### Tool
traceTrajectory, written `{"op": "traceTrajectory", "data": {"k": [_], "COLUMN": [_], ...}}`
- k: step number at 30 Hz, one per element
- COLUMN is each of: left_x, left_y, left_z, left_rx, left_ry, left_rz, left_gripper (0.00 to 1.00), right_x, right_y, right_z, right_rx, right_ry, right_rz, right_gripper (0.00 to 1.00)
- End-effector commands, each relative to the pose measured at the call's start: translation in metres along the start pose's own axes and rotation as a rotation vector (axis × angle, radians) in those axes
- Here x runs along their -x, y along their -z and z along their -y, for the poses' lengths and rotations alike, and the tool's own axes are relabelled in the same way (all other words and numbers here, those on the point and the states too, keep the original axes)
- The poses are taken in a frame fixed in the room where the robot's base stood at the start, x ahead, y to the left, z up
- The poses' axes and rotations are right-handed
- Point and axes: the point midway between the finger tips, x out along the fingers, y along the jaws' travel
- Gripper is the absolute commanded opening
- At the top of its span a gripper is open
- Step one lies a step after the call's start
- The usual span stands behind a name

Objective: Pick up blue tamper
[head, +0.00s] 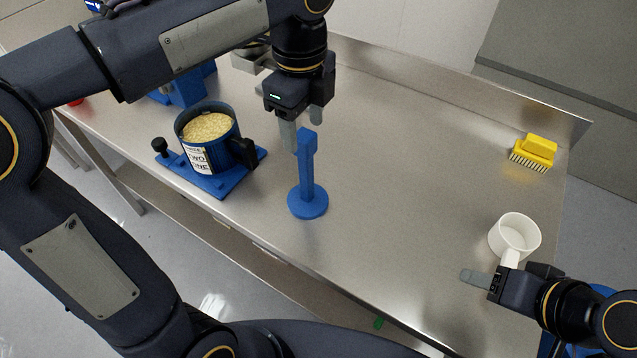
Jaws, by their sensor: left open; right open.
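The blue tamper (307,183) stands upright on the steel table, resting on its round base with its square-ended handle pointing up. My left gripper (302,128) reaches down from above at the tamper's top, its fingers pointing down. It is open, and one finger shows just left of the handle top; I cannot tell whether it touches. My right gripper (488,279) is at the lower right by the table's front edge, open, beside the handle of a white cup (514,237). Part of its fingers is hidden.
A dark pot (221,154) of yellowish grains stands on a blue base plate (222,185) left of the tamper. A yellow brush (534,152) lies at the far right. The steel table (420,170) is clear between tamper and brush. A raised backsplash runs along the back.

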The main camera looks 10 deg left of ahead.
Motion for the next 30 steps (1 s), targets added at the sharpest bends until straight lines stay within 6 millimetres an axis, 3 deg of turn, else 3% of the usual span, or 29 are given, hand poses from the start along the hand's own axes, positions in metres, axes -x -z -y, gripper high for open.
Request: {"op": "traceTrajectory", "data": {"k": [18,27,30], "left_x": [-0.072,-0.078,-0.078], "left_y": [-0.002,-0.002,-0.002], "left_z": [0.003,0.004,0.004], "left_rx": [0.002,0.001,0.001], "left_ry": [-0.002,0.0,0.0], "left_rz": [0.0,0.0,0.0], "left_gripper": [0.56,0.56,0.46], "right_x": [-0.002,-0.003,-0.003], "right_y": [-0.001,-0.001,-0.001], "right_z": [-0.001,-0.001,-0.001], "right_rx": [0.0,0.0,0.0], "right_ry": [0.0,0.0,0.0], "right_rz": [0.0,0.0,0.0], "right_gripper": [0.52,0.52,0.52]}}
